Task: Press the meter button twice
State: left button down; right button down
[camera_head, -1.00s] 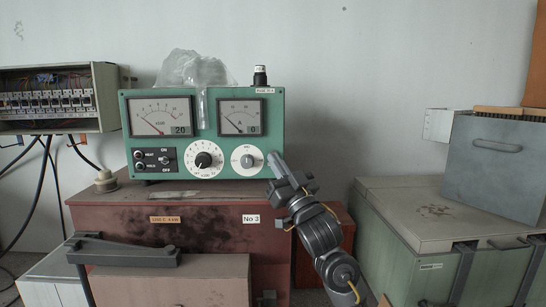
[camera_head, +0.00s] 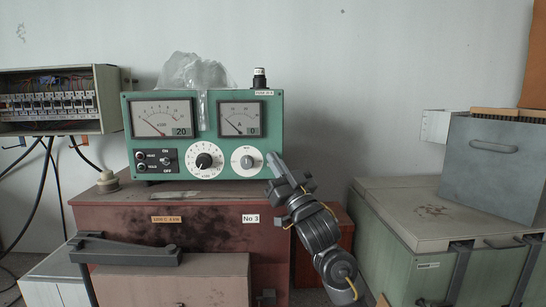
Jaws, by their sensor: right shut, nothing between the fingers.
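The green meter (camera_head: 203,106) stands on a dusty red-brown box. It has two gauges: a left gauge (camera_head: 161,117) and a right gauge (camera_head: 240,118). Below them are a black switch panel (camera_head: 154,161), a dial with a black knob (camera_head: 204,161) and a white disc with a small grey centre (camera_head: 247,161). A black part with a light top (camera_head: 260,78) stands on the meter's top right; I cannot tell which part is the button. My right gripper (camera_head: 272,158) is shut and empty, its tips by the meter's lower right edge, right of the white disc. My left gripper is out of view.
The red-brown box (camera_head: 215,235) carries the meter. Clear plastic (camera_head: 193,71) lies on the meter's top. An open fuse box (camera_head: 60,98) with hanging cables is at the left. A green crate (camera_head: 400,240) and a grey box (camera_head: 495,160) stand at the right.

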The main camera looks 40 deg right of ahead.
jog(key=shift+s+d+r, duration=0.15)
jog(key=shift+d+r, duration=0.1)
jog(key=shift+a+f, duration=0.15)
jog(key=shift+f, duration=0.45)
jog(key=shift+s+a+f, duration=0.1)
jog(key=shift+s+a, duration=0.05)
jog(key=shift+a, duration=0.05)
jog(key=shift+s+a+p, duration=0.25)
jog(key=shift+s+a, duration=0.4)
jog(key=shift+s, duration=0.2)
jog(key=shift+s+a+p, duration=0.25)
jog(key=shift+s+a, duration=0.35)
jog(key=shift+s, duration=0.2)
jog(key=shift+a, duration=0.1)
